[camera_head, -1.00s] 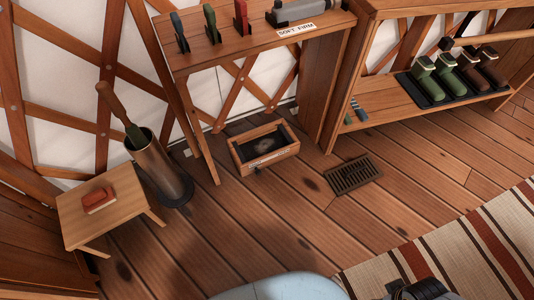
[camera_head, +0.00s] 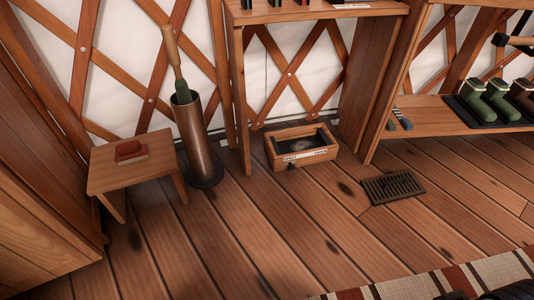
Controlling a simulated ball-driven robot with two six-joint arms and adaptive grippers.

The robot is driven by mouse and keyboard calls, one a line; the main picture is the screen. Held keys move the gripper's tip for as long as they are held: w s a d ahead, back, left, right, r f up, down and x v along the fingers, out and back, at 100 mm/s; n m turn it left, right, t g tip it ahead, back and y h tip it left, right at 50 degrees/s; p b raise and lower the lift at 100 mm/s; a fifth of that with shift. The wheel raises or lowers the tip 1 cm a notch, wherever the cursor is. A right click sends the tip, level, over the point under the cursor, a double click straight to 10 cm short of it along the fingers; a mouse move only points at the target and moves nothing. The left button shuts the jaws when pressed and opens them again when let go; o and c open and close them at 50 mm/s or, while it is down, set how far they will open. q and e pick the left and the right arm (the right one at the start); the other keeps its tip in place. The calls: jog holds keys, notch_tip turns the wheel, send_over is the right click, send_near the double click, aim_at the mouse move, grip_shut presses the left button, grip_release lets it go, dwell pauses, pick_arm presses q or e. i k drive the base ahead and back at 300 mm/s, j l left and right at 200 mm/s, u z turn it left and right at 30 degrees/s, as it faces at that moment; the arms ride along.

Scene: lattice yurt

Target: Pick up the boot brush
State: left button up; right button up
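No piece is plainly marked as the boot brush. A small red-brown block with a paler lower layer (camera_head: 129,151), perhaps a brush, lies on the small wooden stool (camera_head: 105,175) at the left. Two small slim items (camera_head: 402,118), one dark green and one blue-grey, lie at the left end of the low boot shelf; they are too small to identify. A green tool with a long wooden handle (camera_head: 170,50) stands in a tall bronze cylinder (camera_head: 196,140) right of the stool. Neither gripper shows clearly; only dark parts, probably mine, cut into the bottom right edge.
A wooden box with a label (camera_head: 302,155) sits on the floor under the bench (camera_head: 300,13). Boots (camera_head: 498,98) stand on a dark tray on the low shelf (camera_head: 445,122). A floor grate (camera_head: 394,187) and striped rug (camera_head: 490,272) lie right. The middle floor is clear.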

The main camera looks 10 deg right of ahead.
aim_at(128, 152)
jog(key=i+j+u, duration=0.15)
jog(key=i+j, duration=0.65)
